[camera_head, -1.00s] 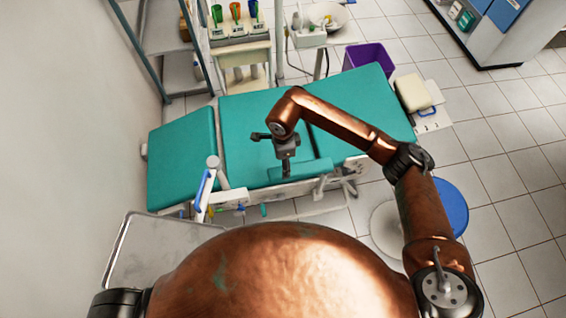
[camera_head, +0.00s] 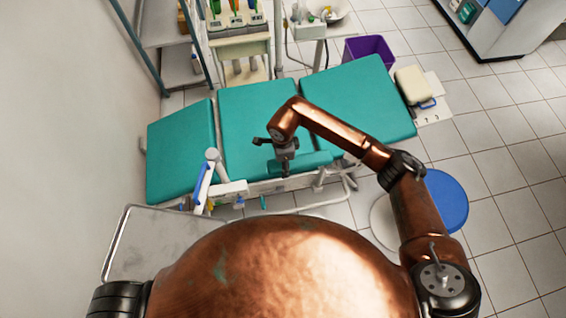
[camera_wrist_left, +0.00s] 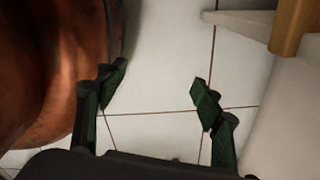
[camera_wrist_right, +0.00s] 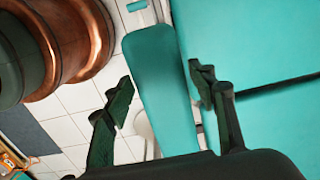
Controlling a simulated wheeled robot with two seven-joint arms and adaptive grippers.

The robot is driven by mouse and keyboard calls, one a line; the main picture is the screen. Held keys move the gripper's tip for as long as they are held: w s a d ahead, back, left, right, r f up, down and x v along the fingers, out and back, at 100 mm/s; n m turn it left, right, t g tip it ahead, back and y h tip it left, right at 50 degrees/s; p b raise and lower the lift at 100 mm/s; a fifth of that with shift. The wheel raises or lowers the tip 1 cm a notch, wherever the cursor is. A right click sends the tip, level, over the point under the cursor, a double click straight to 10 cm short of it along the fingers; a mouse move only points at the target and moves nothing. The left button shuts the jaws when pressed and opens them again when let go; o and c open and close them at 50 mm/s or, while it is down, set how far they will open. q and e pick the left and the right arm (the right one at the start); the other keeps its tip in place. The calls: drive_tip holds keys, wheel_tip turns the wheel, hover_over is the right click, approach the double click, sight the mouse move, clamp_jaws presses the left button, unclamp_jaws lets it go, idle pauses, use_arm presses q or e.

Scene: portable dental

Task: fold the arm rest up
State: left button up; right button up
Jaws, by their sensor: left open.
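The arm rest (camera_head: 314,160) is a narrow teal pad along the near side of the teal dental chair (camera_head: 178,150). In the right wrist view the arm rest (camera_wrist_right: 158,85) runs lengthwise between my right fingers. My right gripper (camera_wrist_right: 160,85) is open, with one finger on each side of the pad; gaps show beside both fingertips. In the head view my right gripper (camera_head: 285,168) points down at the arm rest and partly covers it. My left gripper (camera_wrist_left: 202,85) is open and empty above floor tiles; it is outside the head view.
A metal tray (camera_head: 150,240) is at the lower left. A blue round stool (camera_head: 446,200) stands beside my right arm. A purple bin (camera_head: 368,49) and instrument carts are behind the chair. White tubing (camera_head: 318,205) lies in front of the chair. Floor is open at right.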

drive_tip(key=c, duration=0.5)
clamp_jaws()
use_arm(q)
drive_tip(key=shift+s+a, duration=0.1)
drive_tip(key=shift+s, duration=0.5)
